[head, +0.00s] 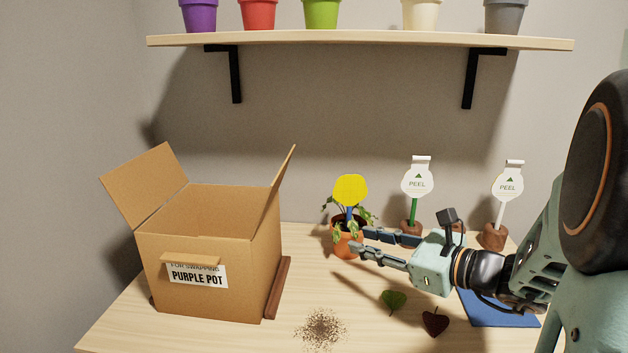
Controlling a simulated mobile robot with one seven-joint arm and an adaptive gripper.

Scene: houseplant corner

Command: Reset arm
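My gripper (364,241) is low over the right half of the table, pointing left, with its two fingers apart.
An open cardboard box (207,285) labelled "PURPLE POT" stands at left. Two white "PEEL" tags (417,180) (507,183) stand in brown bases. Soil crumbs (323,328), a green leaf (393,302), a dark leaf (435,322) and a blue mat (500,317) lie in front. A wooden shelf (360,41) holds several coloured pots.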

